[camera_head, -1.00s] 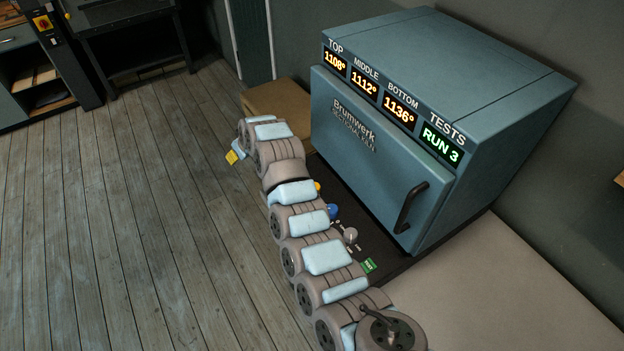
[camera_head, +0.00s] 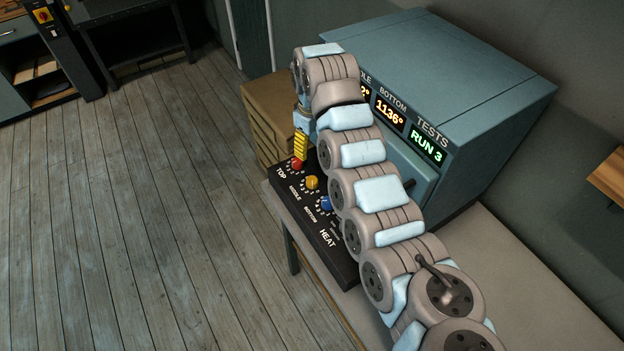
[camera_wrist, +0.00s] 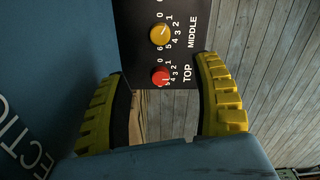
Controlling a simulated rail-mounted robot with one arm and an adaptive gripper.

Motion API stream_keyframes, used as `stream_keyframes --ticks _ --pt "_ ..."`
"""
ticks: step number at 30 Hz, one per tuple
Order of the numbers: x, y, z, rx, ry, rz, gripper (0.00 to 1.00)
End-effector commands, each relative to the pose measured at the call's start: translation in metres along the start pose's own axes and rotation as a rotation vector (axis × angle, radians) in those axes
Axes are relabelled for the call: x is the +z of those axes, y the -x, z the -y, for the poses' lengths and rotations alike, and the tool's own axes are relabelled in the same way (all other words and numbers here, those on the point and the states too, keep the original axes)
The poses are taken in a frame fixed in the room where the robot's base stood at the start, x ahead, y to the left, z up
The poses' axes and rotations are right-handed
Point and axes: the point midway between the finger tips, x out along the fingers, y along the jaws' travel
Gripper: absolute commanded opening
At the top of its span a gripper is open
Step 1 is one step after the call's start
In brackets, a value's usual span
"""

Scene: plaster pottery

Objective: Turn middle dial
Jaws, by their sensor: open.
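The yellow middle dial (camera_head: 312,182) sits on the black control panel (camera_head: 336,262), between the red top dial (camera_head: 297,163) and the blue bottom dial (camera_head: 325,203). In the wrist view the middle dial (camera_wrist: 160,36) is beyond the fingertips, near the top, with its numbers and MIDDLE label beside it. The red top dial (camera_wrist: 161,76) lies nearer, in the gap between the fingers. My gripper (camera_wrist: 163,80) is open and empty, its yellow ribbed fingers apart. In the head view my gripper (camera_head: 300,146) is over the top-dial end of the panel.
The blue-green kiln (camera_head: 465,110) stands behind the panel, with displays along its upper front edge. My arm covers part of its front and the TOP display. A wooden drawer unit (camera_head: 262,120) stands left of the kiln. The bench (camera_head: 530,285) is bare at right.

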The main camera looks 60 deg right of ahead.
Motion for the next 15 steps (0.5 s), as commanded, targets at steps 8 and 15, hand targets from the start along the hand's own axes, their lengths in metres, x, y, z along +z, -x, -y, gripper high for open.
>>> stream_keyframes --ticks 8,15 --pt "-0.001 -0.041 0.001 0.0 0.0 -0.001 0.66" --pt "0.0 -0.082 0.0 -0.001 0.0 0.002 0.66"
